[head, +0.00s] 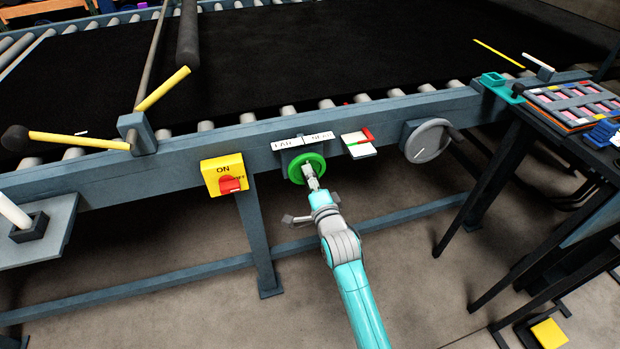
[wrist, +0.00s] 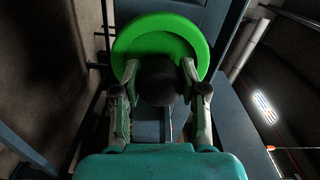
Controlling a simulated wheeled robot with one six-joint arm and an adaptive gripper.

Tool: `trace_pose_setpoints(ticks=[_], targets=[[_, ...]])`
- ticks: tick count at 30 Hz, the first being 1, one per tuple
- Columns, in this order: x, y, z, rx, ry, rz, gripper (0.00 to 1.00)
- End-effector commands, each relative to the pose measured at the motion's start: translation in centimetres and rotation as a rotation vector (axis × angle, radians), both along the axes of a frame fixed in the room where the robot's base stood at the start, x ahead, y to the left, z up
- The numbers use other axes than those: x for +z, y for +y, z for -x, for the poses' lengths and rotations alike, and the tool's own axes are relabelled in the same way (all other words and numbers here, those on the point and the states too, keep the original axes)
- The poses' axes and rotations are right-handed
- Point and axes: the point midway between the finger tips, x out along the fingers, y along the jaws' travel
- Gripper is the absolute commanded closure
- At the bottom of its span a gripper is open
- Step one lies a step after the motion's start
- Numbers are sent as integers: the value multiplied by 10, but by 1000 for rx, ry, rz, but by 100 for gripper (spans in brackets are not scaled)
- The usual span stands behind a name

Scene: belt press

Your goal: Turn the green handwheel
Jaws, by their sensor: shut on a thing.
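The green handwheel (head: 295,164) is mounted on the front rail of the belt press, below two small white labels. Its green disc (wrist: 160,34) fills the top middle of the wrist view. My gripper (head: 309,172) reaches up to the wheel from below. In the wrist view, my gripper (wrist: 162,85) has one finger on each side of a dark round knob in front of the disc. The fingers are shut on this knob of the handwheel. The knob's far side and part of the disc are hidden.
A yellow ON switch box (head: 222,174) with a red knob is left of the wheel. A small white plate with a red lever (head: 359,143) and a grey handwheel (head: 427,141) are to its right. A lower cross bar (head: 405,212) runs behind my arm. Open floor lies below.

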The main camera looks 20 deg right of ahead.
Motion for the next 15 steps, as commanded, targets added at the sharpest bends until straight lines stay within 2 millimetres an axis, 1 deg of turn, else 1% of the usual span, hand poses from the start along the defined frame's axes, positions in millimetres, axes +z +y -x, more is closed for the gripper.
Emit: trace_pose_setpoints(ticks=[9, 10, 11, 12, 13, 15], targets=[[0, -1, 0, -1, 0, 0, 92], [0, -1, 0, -1, 1, 0, 53], [0, -1, 0, -1, 1, 0, 45], [0, -1, 0, -1, 1, 0, 35], [0, -1, 0, -1, 0, 0, 32], [0, -1, 0, -1, 0, 0, 32]])
